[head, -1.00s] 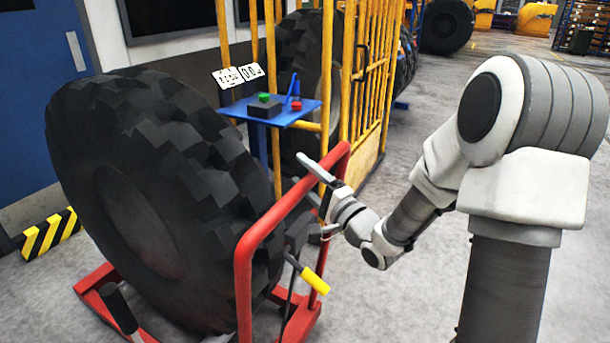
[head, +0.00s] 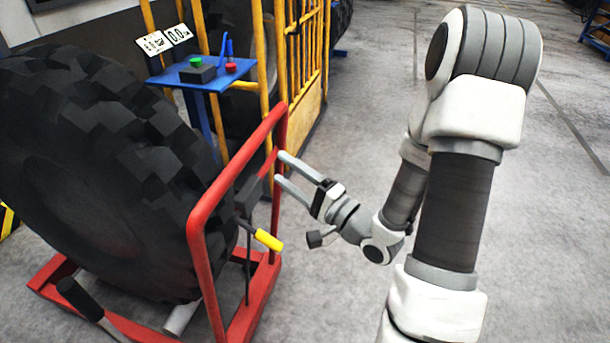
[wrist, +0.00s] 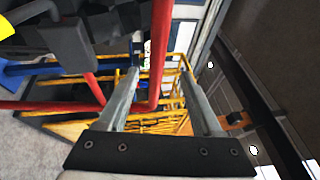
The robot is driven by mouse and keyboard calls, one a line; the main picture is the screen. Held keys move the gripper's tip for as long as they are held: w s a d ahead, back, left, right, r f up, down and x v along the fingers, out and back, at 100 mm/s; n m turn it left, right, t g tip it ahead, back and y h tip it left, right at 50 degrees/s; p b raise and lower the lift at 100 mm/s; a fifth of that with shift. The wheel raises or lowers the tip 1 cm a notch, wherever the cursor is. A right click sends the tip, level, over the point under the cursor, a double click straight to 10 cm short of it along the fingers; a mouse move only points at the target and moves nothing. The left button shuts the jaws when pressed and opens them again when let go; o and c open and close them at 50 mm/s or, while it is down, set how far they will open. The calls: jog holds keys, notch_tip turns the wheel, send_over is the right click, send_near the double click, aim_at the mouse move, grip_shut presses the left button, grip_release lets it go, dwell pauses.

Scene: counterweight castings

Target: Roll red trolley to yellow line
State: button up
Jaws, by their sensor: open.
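The red trolley (head: 203,262) stands at the left of the head view with a large black tyre (head: 95,170) upright on it. Its red tube frame rises on the tyre's right side. My gripper (head: 281,168) is open beside the frame's right upright, its two fingertips close to the tube. In the wrist view a red tube (wrist: 161,55) shows between the fingers of my gripper (wrist: 160,85), with no grip on it; whether they touch is unclear. A yellow-ended lever (head: 268,240) sticks out below my gripper. I cannot make out the yellow line on the floor.
A yellow cage (head: 308,75) stands just behind the trolley, with a blue shelf (head: 205,75) holding a button box. A black-handled lever (head: 82,300) is at the trolley's front. Grey floor (head: 380,110) is open to the right.

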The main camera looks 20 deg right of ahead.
jog(key=shift+p+v, duration=2.45)
jog(key=shift+p, duration=0.1)
jog(key=shift+a, duration=0.15)
